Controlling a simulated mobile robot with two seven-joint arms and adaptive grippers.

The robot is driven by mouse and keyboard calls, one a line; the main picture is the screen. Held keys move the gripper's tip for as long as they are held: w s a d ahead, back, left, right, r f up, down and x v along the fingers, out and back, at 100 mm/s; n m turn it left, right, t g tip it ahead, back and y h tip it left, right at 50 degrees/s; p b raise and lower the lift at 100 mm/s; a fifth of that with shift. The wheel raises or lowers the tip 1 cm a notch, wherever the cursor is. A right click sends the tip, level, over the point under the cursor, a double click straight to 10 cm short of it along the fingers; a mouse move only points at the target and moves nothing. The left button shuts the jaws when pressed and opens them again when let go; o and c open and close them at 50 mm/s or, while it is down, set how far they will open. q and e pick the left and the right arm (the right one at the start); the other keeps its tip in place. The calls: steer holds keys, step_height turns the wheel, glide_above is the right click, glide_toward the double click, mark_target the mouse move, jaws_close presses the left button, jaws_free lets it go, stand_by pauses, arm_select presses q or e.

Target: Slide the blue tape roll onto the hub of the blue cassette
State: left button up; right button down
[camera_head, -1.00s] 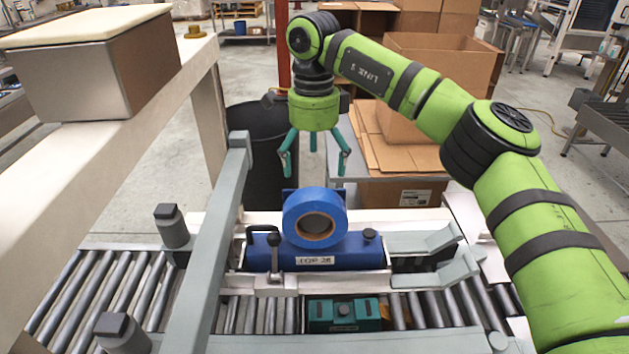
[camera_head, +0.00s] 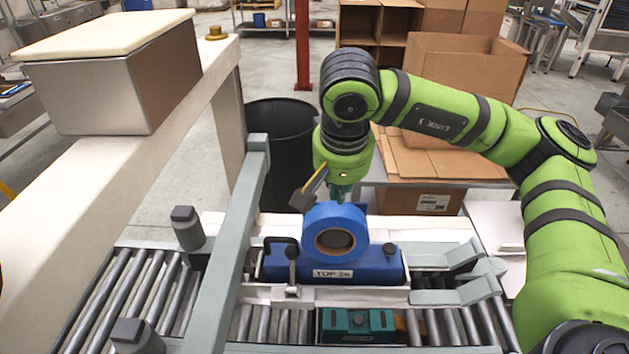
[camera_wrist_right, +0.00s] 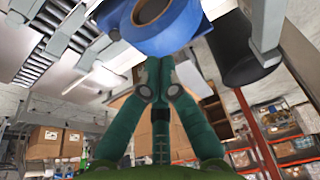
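The blue tape roll (camera_head: 356,222) stands upright at the blue cassette (camera_head: 375,264), its orange-brown core facing me. The cassette lies in a light tray on the roller conveyor. The hub is hidden, so I cannot tell whether the roll is around it. My right gripper (camera_head: 341,192) points down just behind the top of the roll. In the right wrist view, its teal fingers draw close together beneath the roll (camera_wrist_right: 165,38). The roll hides the fingertips, so I cannot tell whether they grip it. My left gripper is out of view.
A teal block (camera_head: 357,322) sits on the rollers in front of the cassette. A grey bar (camera_head: 232,230) crosses just left of it, and grey guides (camera_head: 455,296) lie to the right. A black bin (camera_head: 279,150) and cardboard boxes (camera_head: 465,72) stand behind.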

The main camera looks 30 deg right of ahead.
mark_target(336, 225)
steer(key=shift+s+f, duration=0.1)
steer(key=shift+f, duration=0.1)
steer(key=shift+s+b+x, duration=0.15)
steer(key=shift+b+x, duration=1.25)
steer(key=shift+x, duration=0.8)
steer(key=shift+s+b+x, duration=0.1)
steer(key=shift+b+x, duration=1.25)
steer(key=shift+x, duration=0.9)
steer(key=shift+s+a+r+p, duration=0.3)
steer(key=shift+s+a+r, duration=0.1)
steer(key=shift+a, duration=0.1)
steer(key=shift+s+a+r+p, duration=0.2)
steer(key=shift+s+a+r, duration=0.2)
steer(key=shift+s+r, duration=0.25)
steer(key=shift+s+a+r+p, duration=0.15)
steer(key=shift+s+a+r, duration=0.25)
steer(key=shift+s, duration=0.3)
